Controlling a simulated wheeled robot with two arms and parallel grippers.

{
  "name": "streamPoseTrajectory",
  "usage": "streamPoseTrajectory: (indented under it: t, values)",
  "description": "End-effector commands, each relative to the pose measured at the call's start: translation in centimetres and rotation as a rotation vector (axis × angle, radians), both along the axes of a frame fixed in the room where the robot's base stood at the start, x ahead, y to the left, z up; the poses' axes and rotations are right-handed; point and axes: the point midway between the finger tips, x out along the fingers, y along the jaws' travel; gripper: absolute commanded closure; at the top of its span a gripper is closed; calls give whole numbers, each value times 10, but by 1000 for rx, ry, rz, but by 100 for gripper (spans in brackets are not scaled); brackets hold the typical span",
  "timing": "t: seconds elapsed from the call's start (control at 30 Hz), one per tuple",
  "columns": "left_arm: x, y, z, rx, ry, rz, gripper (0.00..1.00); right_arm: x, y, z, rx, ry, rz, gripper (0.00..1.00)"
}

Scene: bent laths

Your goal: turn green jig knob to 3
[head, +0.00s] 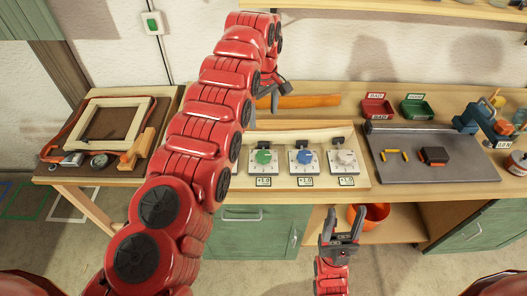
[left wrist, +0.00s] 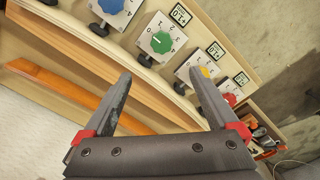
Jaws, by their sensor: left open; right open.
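The green jig knob (head: 263,157) sits on a white dial plate on the wooden jig, beside the blue knob (head: 305,157). In the left wrist view the green knob (left wrist: 161,42) is ahead of my left fingertips, with a gap between. Numbers ring it, but I cannot read its pointer setting surely. A small display (head: 263,181) is below it. My left gripper (head: 276,98) is above and behind the dial row, partly hidden by its own arm; in its wrist view the jaws (left wrist: 158,78) are open and empty. My right gripper (head: 343,222) is open and empty before the bench.
A white knob (head: 346,157) is to the right. My left arm hides the jig's left part, but the wrist view shows a yellow knob (left wrist: 205,72) there. An orange bent lath (head: 310,101) lies behind. A grey mat (head: 440,175) with small parts is at right.

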Motion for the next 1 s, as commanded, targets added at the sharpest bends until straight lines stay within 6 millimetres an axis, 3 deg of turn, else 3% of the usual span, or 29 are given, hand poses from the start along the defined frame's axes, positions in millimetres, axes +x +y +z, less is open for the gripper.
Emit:
streamPoseTrajectory:
  t: [0.17,0.6,0.67,1.0]
  values:
    - [-5,0,-16,5,18,4,7,0,0,-18,0,0,0,43]
    - [-3,2,-99,5,13,5,7,0,0,-95,0,0,0,43]
    - [-2,3,-101,6,13,5,7,0,0,-83,0,0,0,43]
    - [-4,0,-158,3,14,2,7,0,0,-69,0,0,0,43]
